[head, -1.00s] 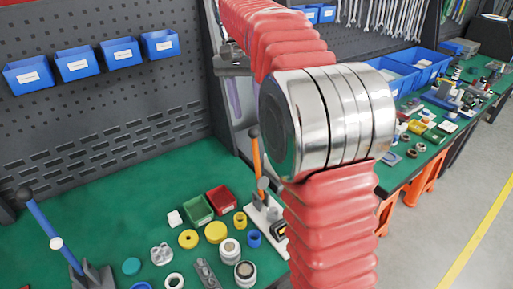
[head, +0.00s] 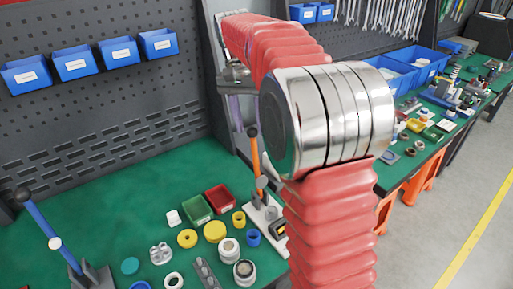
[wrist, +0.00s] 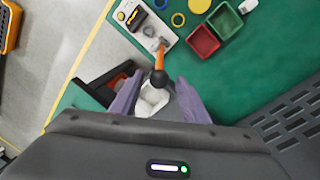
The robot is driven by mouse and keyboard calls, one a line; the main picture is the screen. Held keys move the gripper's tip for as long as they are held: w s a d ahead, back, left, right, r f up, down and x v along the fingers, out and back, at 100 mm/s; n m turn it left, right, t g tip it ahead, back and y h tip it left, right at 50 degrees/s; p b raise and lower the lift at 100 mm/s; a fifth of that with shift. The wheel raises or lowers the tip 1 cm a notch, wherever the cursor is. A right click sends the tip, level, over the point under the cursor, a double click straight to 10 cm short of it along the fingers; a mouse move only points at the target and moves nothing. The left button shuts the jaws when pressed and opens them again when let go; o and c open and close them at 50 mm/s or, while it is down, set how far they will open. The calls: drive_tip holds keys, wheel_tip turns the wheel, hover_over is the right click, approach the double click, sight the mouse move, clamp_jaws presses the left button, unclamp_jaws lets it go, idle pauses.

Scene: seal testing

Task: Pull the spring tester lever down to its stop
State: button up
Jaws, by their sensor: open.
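An orange lever (head: 257,160) with a black ball knob (head: 252,131) stands upright on a white base (head: 268,218) with a small display. In the wrist view the lever (wrist: 160,57) points toward me, and its black knob (wrist: 158,78) shows between the tips of my gripper's purple fingers. My gripper (wrist: 159,86) is open, with a gap on both sides of the knob; I cannot tell whether the knob is at finger depth. In the head view my gripper (head: 237,110) is just above and left of the knob, partly hidden by my arm.
A blue lever (head: 42,222) with a dark knob stands at the left. Red (head: 219,198) and green (head: 197,209) bins, yellow rings and small parts lie left of the white base. A perforated grey back panel (head: 110,120) with blue bins rises behind. The green bench top's left middle is clear.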

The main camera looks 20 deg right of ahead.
sight(255, 147)
drive_tip(key=f, duration=0.5)
drive_tip(key=s+d+f, duration=0.1)
drive_tip(key=f, duration=0.2)
drive_tip(key=shift+f, duration=0.3)
drive_tip(key=shift+c, duration=0.5)
drive_tip(key=shift+w+a, duration=0.1)
clamp_jaws()
